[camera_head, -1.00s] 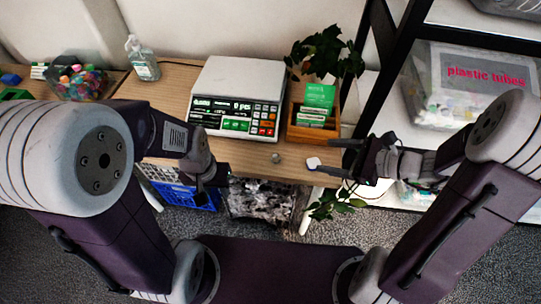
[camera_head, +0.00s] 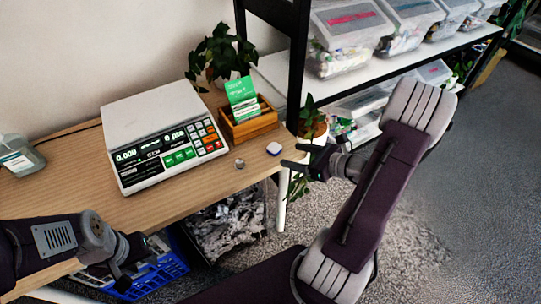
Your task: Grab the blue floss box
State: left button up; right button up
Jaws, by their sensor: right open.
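A small white box with a blue edge (camera_head: 273,148), which looks like the floss box, lies on the wooden table (camera_head: 215,195) near its right front corner. My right gripper (camera_head: 291,156) is open, its two fingers pointing left toward the box. The fingertips are just to the right of it, and nothing shows between them. I cannot tell whether they touch it. My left gripper (camera_head: 136,268) is at the lower left, in front of the table's front edge and over a blue crate. Its fingers are dark and small, so its opening is unclear.
A counting scale (camera_head: 150,113) stands mid-table, with a wooden card holder (camera_head: 250,124) to its right. A small round metal item (camera_head: 239,163) lies left of the box. A blue crate (camera_head: 150,278) is below. A black shelf (camera_head: 298,60) with plastic bins stands behind right.

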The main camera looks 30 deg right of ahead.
aim_at(277, 149)
jog(key=w, duration=0.1)
jog(key=w+f, duration=0.1)
jog(key=w+f+b, duration=0.1)
jog(key=shift+a+h, duration=0.25)
jog(key=shift+h, duration=0.05)
jog(key=x, duration=0.3)
jog(key=b+x, duration=0.1)
jog(key=x, duration=0.1)
jog(key=shift+w+d, duration=0.25)
jog(key=shift+r, duration=0.1)
jog(key=c, duration=1.4)
